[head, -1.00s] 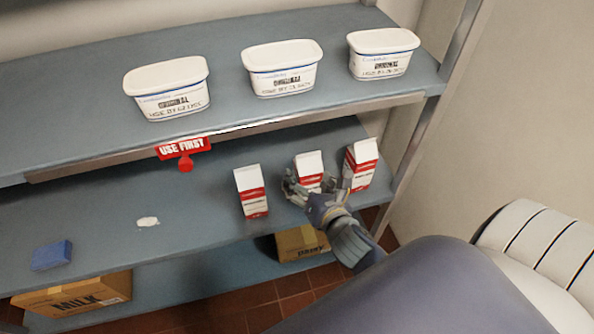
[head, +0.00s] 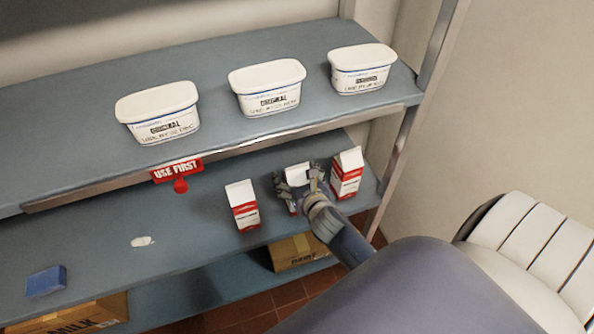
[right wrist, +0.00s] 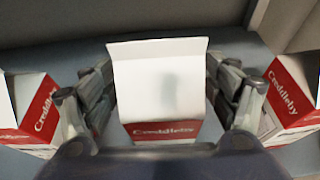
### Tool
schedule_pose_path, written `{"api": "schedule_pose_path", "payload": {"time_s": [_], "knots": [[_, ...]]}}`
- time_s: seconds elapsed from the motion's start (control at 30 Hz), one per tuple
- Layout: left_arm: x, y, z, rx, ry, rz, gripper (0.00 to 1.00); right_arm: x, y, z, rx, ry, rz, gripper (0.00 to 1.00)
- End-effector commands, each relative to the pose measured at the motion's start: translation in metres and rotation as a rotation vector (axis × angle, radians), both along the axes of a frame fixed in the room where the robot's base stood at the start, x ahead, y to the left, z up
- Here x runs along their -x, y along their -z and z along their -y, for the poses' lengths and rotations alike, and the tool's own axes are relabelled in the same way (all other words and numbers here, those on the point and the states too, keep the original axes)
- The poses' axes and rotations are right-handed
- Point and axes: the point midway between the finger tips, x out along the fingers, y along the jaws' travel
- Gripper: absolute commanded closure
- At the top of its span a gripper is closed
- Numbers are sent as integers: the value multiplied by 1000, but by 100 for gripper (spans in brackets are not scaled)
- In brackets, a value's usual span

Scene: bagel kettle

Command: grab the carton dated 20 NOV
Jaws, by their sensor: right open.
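Three red and white cartons stand in a row on the middle shelf: a left carton (head: 243,205), a middle carton (head: 297,176) and a right carton (head: 347,172). No date can be read on any of them. My right gripper (head: 299,187) is open at the middle carton, with its fingers on both sides. In the right wrist view the middle carton (right wrist: 160,92) stands between the open fingers, its "Creddleby" label facing me. Parts of the left carton (right wrist: 30,112) and right carton (right wrist: 290,100) show outside the fingers. My left gripper is out of view.
Three white tubs (head: 267,88) stand on the upper shelf (head: 215,110), above and behind the cartons. A red "USE FIRST" tag (head: 177,171) hangs from its edge. A blue block (head: 46,281) and a white patch (head: 142,241) are on the middle shelf. Cardboard boxes (head: 298,252) sit below.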

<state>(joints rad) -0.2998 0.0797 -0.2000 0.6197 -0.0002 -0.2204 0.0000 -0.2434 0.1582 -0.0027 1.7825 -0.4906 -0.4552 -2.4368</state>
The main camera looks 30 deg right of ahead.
Motion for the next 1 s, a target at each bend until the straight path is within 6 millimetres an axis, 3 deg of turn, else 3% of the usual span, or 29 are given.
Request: {"api": "schedule_pose_path", "payload": {"time_s": [0.2, 0.5, 0.57, 0.83, 1.0], "knots": [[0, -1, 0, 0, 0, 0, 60, -25, 9, 7, -3, 1, 0, 20], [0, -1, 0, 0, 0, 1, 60, -29, 11, 8, -1, -1, 0, 20], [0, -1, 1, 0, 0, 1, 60, -29, 11, 8, -2, -1, -1, 31], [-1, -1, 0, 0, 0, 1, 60, -29, 11, 8, -2, -1, -1, 93], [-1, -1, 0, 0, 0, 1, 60, -31, 7, 8, 0, -2, 8, 94]]}}
